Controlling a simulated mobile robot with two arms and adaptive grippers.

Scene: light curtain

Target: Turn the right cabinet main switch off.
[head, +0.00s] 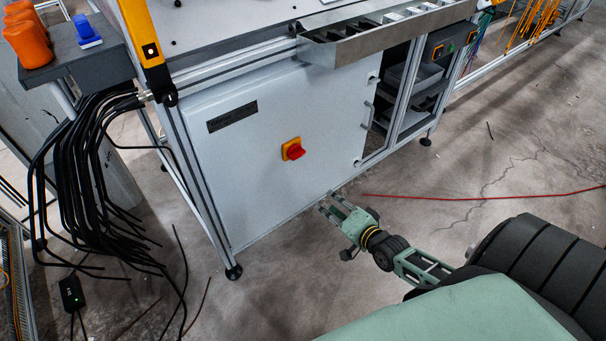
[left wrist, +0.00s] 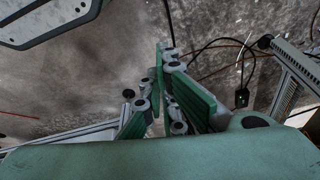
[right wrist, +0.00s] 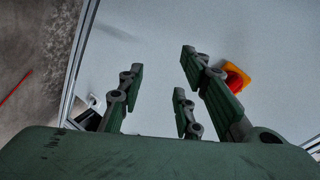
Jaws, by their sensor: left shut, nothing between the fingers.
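The main switch (head: 292,149) is a red rotary knob on a yellow plate, fixed to the light grey cabinet door (head: 262,195). I cannot clearly tell the knob's setting. My right gripper (head: 329,202) is in front of the door's lower right part, below and to the right of the switch, apart from it. In the right wrist view my right gripper (right wrist: 160,72) has its fingers spread and empty, and the switch (right wrist: 238,78) shows beyond the right finger, partly covered. My left gripper (left wrist: 166,62) is shut and empty; it is not seen in the head view.
A metal tray (head: 385,35) juts out above the door's upper right. A door handle (head: 368,115) sits at the right edge. Black cables (head: 90,190) hang at the left. A red cable (head: 480,198) lies on the floor at right. The floor before the cabinet is mostly clear.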

